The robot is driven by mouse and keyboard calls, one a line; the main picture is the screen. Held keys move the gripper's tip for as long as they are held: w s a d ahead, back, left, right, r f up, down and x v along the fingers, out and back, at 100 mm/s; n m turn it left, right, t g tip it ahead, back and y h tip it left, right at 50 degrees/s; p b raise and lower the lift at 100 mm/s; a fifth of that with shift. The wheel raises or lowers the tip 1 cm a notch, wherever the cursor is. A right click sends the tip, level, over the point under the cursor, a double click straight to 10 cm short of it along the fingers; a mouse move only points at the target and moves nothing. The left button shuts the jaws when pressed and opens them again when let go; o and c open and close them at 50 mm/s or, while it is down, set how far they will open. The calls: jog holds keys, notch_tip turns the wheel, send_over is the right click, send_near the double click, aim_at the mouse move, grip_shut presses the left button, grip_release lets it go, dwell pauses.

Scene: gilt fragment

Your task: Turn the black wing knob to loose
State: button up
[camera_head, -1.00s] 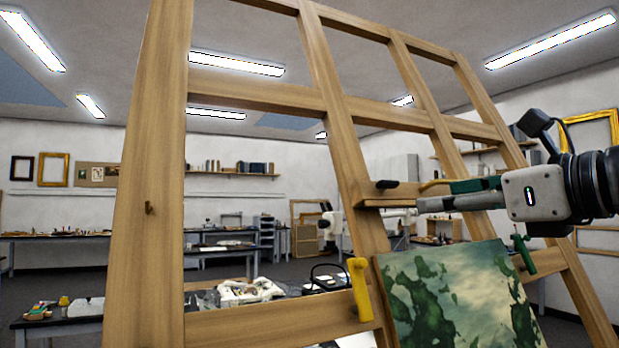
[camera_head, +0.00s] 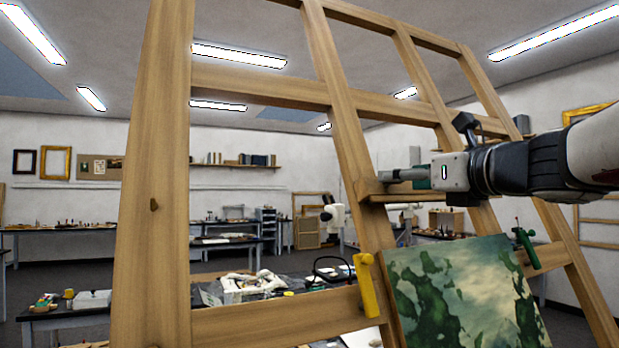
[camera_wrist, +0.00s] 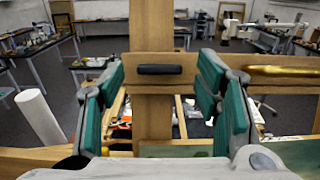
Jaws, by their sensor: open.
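The black wing knob (camera_wrist: 160,69) lies horizontal on the wooden crossbar of the easel, in front of an upright post, in the wrist view. My gripper (camera_wrist: 160,88) is open, with one green-padded finger on each side of the knob and a gap to both. In the head view my gripper (camera_head: 384,177) reaches in from the right to the left end of the ledge (camera_head: 400,197). The knob is hidden there behind the fingers.
A gilt piece (camera_wrist: 288,71) lies to the right of the fingers. A green painting (camera_head: 455,295) stands below, with a yellow handle (camera_head: 366,285) and a green handle (camera_head: 526,248) on the easel (camera_head: 155,180). Work tables stand behind.

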jog(key=shift+w+a, duration=0.25)
jog(key=shift+w, duration=0.3)
jog(key=c, duration=1.2)
jog(key=shift+o, duration=0.2)
